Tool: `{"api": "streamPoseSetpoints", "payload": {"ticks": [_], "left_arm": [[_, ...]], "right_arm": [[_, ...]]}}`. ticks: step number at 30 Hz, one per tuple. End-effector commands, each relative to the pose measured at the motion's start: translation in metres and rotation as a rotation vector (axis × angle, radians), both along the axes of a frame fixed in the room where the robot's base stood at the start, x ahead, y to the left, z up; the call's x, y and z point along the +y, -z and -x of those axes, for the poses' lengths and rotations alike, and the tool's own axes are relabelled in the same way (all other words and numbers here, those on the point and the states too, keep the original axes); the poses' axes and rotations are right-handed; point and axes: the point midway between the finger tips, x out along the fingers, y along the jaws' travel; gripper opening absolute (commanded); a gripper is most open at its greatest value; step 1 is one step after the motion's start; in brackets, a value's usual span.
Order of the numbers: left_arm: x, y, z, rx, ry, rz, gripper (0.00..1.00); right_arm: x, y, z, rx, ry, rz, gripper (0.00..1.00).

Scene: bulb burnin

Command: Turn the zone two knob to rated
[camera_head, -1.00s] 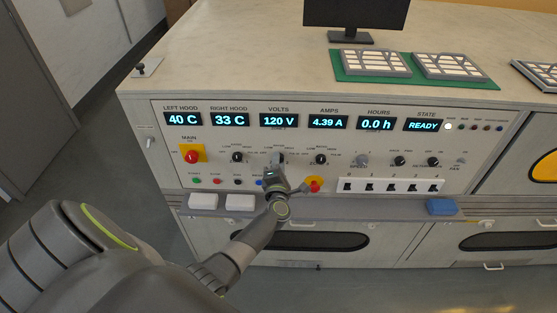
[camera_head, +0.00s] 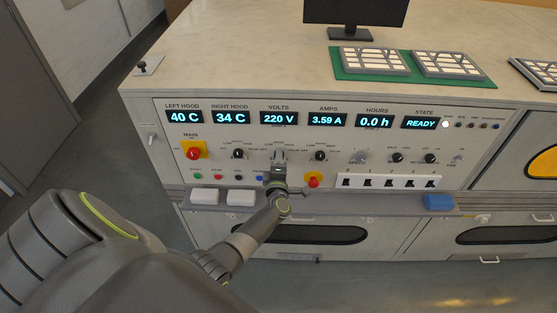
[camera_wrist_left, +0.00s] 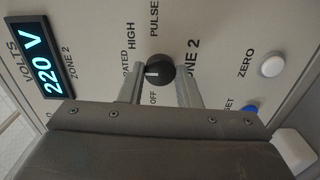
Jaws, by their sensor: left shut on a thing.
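The zone two knob (camera_wrist_left: 160,70) is a round black knob with a white pointer mark in the left wrist view. Its pointer faces left there, toward the RATED lettering (camera_wrist_left: 127,66). My left gripper (camera_wrist_left: 158,76) is shut on the knob, one finger on each side. In the head view my left gripper (camera_head: 279,158) reaches the panel (camera_head: 340,146) below the volts display (camera_head: 278,118) and hides most of the knob. The volts display reads 220 V, also in the left wrist view (camera_wrist_left: 45,63). My right gripper is not in view.
Other black knobs sit left (camera_head: 238,154) and right (camera_head: 320,156) of my gripper.

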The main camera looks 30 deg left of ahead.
Motion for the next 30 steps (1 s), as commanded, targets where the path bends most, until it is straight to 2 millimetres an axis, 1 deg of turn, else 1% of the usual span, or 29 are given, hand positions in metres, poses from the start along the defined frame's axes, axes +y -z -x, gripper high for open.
{"api": "streamPoseSetpoints", "payload": {"ticks": [6, 7, 11, 12, 20, 23, 26, 30], "left_arm": [[-0.001, -0.001, -0.001, -0.002, 0.001, 0.001, 0.07], [-0.001, -0.001, -0.001, -0.002, 0.001, 0.001, 0.33], [0.000, -0.001, -0.001, -0.002, 0.001, 0.001, 0.50], [0.000, 0.000, 0.000, -0.002, 0.001, 0.001, 0.52], [-0.001, 0.000, 0.000, -0.001, 0.000, 0.002, 0.52], [-0.003, 0.001, 0.004, -0.001, 0.001, 0.003, 0.52], [-0.008, 0.001, 0.013, 0.000, 0.001, 0.004, 0.52], [-0.021, 0.002, 0.034, 0.000, 0.000, 0.006, 0.52]], "right_arm": [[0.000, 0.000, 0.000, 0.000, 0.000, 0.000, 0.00], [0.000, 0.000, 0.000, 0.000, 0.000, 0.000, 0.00], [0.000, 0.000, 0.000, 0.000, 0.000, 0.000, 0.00], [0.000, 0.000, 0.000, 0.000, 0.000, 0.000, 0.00], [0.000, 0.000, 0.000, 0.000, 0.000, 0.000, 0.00], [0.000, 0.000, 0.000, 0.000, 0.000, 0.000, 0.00], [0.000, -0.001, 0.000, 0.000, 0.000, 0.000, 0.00], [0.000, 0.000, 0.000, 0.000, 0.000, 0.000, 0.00]]}}
